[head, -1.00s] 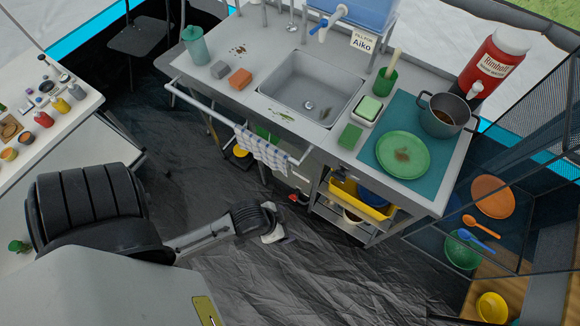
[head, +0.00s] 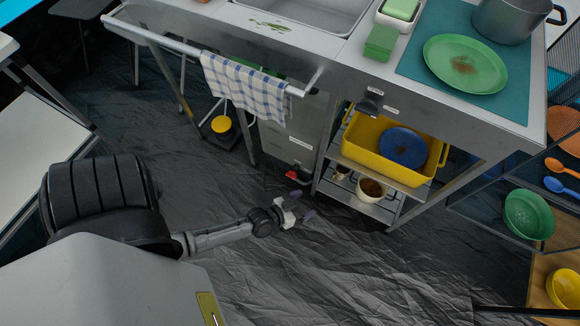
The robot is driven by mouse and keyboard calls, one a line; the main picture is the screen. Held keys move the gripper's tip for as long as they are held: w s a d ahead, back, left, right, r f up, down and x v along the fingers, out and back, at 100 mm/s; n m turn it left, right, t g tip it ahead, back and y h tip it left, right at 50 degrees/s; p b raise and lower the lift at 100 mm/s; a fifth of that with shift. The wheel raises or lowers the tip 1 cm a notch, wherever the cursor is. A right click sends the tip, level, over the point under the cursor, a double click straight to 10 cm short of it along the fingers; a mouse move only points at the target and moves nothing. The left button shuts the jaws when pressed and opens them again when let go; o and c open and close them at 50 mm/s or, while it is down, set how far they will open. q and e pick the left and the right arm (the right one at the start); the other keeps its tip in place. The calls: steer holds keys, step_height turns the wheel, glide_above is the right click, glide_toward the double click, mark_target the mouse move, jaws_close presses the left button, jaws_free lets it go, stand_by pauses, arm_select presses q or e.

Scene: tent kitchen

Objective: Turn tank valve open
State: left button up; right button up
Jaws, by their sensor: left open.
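A small red part (head: 293,175), too small to make out, sits low on a grey labelled panel or tank (head: 290,138) under the counter. A dark handle-like fitting (head: 369,103) with small white labels sticks out of the counter front, above the yellow basin. I cannot tell for sure which of them is the tank valve. My left gripper (head: 303,205) is open and empty, low over the floor, just below and right of the red part in the picture and apart from it. My right gripper is not in view.
A checked towel (head: 244,78) hangs on the counter rail (head: 160,35). A shelf beside the panel holds a yellow basin (head: 362,147), a blue bowl (head: 402,147) and a white bowl (head: 371,190). The dark floor sheet (head: 330,265) is clear around my left gripper.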

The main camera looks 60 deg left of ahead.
arm_select(q)
steer(key=s+a+f+n+t+y+b, duration=0.1)
steer(key=a+f+y+b, duration=0.2)
steer(key=f, duration=0.4)
steer(key=s+a+f+n+y+b, duration=0.1)
steer(key=a+f+b, duration=0.2)
steer(key=f+b, duration=0.25)
steer(key=n+y+b, duration=0.3)
steer(key=y+b, duration=0.3)
steer(key=b, duration=0.1)
glide_toward(290, 177)
steer(key=shift+g, duration=0.3)
steer(key=shift+b+x, duration=2.95)
steer(key=shift+x, duration=2)
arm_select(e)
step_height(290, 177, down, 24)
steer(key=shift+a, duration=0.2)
arm_select(q)
steer(key=shift+d, duration=0.1)
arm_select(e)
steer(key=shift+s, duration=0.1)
arm_select(q)
steer(key=c, duration=0.9)
steer(key=shift+c, duration=0.2)
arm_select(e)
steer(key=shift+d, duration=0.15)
